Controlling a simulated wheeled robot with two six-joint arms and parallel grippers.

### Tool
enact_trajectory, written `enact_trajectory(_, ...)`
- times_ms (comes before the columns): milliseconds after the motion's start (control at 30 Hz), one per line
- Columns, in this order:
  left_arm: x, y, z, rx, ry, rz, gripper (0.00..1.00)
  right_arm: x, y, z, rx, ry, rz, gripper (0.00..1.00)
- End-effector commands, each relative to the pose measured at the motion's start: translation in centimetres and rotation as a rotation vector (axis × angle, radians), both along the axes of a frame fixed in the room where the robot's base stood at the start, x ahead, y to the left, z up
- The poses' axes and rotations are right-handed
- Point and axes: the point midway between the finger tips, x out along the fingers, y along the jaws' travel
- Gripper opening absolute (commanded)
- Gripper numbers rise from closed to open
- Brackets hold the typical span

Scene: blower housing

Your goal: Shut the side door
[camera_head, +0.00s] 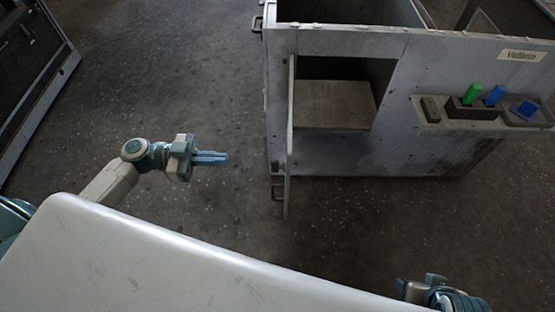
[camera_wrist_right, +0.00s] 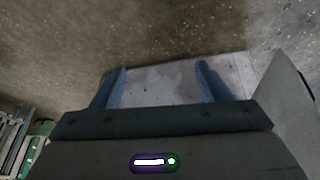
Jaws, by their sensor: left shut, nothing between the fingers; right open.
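The side door (camera_head: 289,150) of the grey blower housing (camera_head: 420,95) stands open in the head view. It juts toward me from the left side of a square opening and shows nearly edge-on, with a small handle (camera_head: 277,190) near its lower end. My left gripper (camera_head: 227,157) is shut and empty, left of the door and apart from it, pointing right toward it. My right gripper (camera_wrist_right: 162,82) is open in the right wrist view, with nothing held between its fingers. In the head view only part of it shows at the bottom right.
Through the opening a pale box-like surface (camera_head: 335,104) shows. A ledge (camera_head: 430,126) on the housing front, right of the opening, carries green and blue pieces. A dark framed unit (camera_head: 30,75) stands at the far left. The floor (camera_head: 190,70) between them is clear.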

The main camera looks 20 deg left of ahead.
Motion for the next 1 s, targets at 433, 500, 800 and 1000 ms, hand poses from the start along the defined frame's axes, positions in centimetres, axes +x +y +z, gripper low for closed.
enact_trajectory(433,1.6,-6.4,0.2,-0.005,-0.001,0.0,0.0,-0.2,-0.9,1.3,-0.039,0.053,-0.005,0.69)
enact_trajectory(500,1.8,-7.4,0.3,-0.006,-0.001,0.0,0.0,-0.4,-1.0,1.3,-0.045,0.069,-0.008,0.69)
enact_trajectory(800,2.8,-11.5,0.3,-0.003,0.0,-0.001,0.0,0.4,-1.3,-1.7,-0.042,0.098,-0.015,0.69)
enact_trajectory(1000,3.2,-12.9,0.1,0.0,0.002,-0.002,0.0,0.7,-1.4,-3.3,-0.041,0.105,-0.018,0.69)
